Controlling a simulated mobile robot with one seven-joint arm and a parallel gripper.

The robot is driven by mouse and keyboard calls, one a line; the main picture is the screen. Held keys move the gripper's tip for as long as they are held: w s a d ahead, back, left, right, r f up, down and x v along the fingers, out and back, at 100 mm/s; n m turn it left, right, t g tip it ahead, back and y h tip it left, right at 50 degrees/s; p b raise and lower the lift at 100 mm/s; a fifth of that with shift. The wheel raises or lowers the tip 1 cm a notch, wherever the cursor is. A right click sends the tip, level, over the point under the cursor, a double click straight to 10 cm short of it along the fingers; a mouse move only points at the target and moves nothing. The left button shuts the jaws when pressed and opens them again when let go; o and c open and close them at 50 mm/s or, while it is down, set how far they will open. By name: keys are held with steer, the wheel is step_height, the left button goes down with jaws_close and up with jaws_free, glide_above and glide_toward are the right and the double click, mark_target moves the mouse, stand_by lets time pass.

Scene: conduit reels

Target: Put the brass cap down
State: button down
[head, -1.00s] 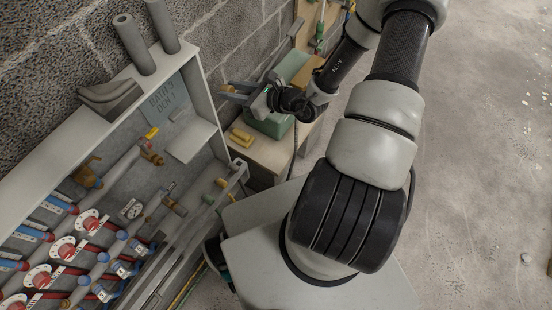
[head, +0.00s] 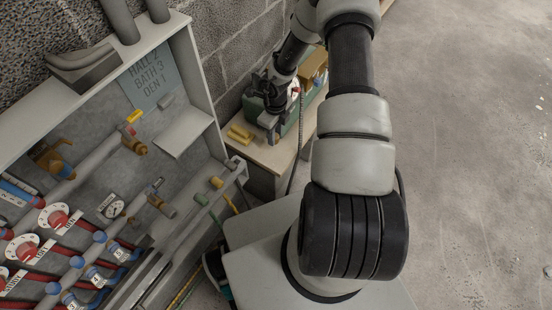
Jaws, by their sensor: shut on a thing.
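My gripper (head: 271,129) is over the small bench (head: 262,156) beside the wall cabinet, pointing down with its fingers low near the bench top. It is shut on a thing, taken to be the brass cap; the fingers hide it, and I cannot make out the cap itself. Whether the held thing touches the bench top cannot be told. Yellow blocks (head: 240,134) lie on the bench just left of the gripper.
A green case (head: 290,122) and a brass-coloured box (head: 314,66) stand behind the gripper on the bench. The open cabinet (head: 205,75) at left holds pipes, valves, a gauge (head: 112,208) and a small shelf (head: 185,133). Open floor lies right.

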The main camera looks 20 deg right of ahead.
mark_target(276, 156)
steer(key=shift+s+d+f, duration=0.1)
steer(key=shift+d+f, duration=0.05)
steer(key=shift+f, duration=0.45)
step_height(276, 156, down, 9)
steer(key=b, duration=0.2)
steer(key=shift+b, duration=0.3)
steer(key=shift+f, duration=0.2)
steer(key=c, duration=1.4)
jaws_free()
steer(key=shift+r, duration=0.1)
steer(key=shift+r, duration=0.1)
step_height(276, 156, up, 12)
steer(key=p, duration=0.3)
